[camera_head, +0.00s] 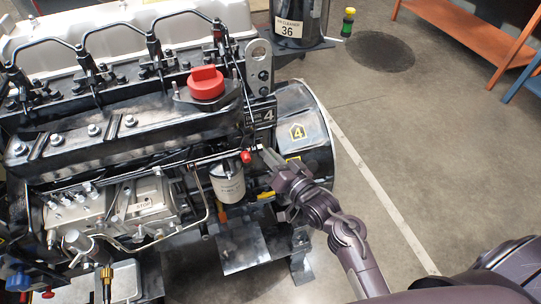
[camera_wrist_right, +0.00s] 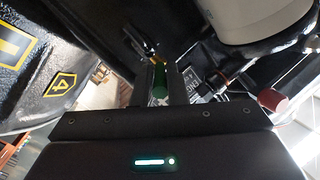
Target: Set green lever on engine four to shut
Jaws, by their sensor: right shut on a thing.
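Engine four (camera_head: 110,130) is a large black diesel engine with a small plate reading 4 (camera_head: 267,115) at its right end. My right gripper (camera_head: 262,152) reaches in from the lower right to that end, near a red knob (camera_head: 246,157). In the right wrist view a green lever (camera_wrist_right: 160,77) lies between the two fingers of my right gripper (camera_wrist_right: 159,72), which are shut on it. The lever cannot be made out in the head view. My left gripper is not in view.
A white filter (camera_head: 228,183) hangs left of my right gripper; it shows large in the wrist view (camera_wrist_right: 240,20). A black rounded housing (camera_head: 308,125) with a yellow 4 mark stands close on the right. An orange bench (camera_head: 470,35) is at the back right; the floor between is open.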

